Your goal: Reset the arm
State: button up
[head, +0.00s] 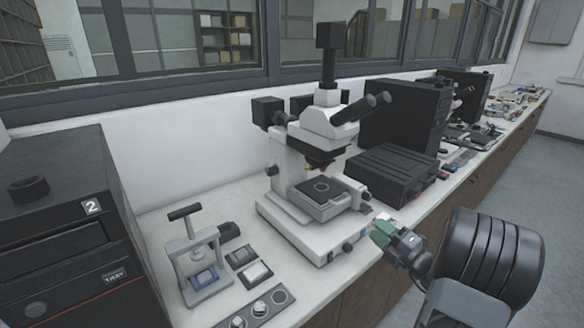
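My gripper (384,235) is at the right of centre in the head view, at the end of my arm and in front of the counter's edge. Its tip end looks green. It is small and seen at an angle, so I cannot tell whether its fingers are apart or hold anything. The microscope (320,122) stands on the counter to the left of my gripper. The gripper looks close to the right corner of the microscope's base, but I cannot tell whether they touch.
A small press (195,255) stands left on the counter (160,225). Near it are two small trays (258,272) and a strip with round knobs (262,306). A black machine marked 2 (75,235) fills the left. Black boxes (405,112) stand behind. Open floor (540,200) lies right.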

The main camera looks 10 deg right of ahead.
jog(key=s+a+f+n+g, duration=0.45)
jog(key=a+n+g, duration=0.3)
jog(key=n, duration=0.75)
jog(key=s+a+f+n+g, duration=0.5)
jog(key=n+g, duration=0.3)
jog(key=n, duration=0.6)
jog(key=s+a+r+n+h+p, duration=0.1)
jog(key=a+r+n+h, duration=0.3)
jog(key=n, duration=0.6)
jog(key=s+a+r+n+h+p, duration=0.1)
jog(key=s+a+r+n+h, duration=0.2)
jog(key=r+n, duration=0.4)
jog(key=shift+s+a+n+t+h, duration=0.25)
jog(key=shift+a+n+t+h, duration=0.5)
jog(key=shift+n, duration=0.95)
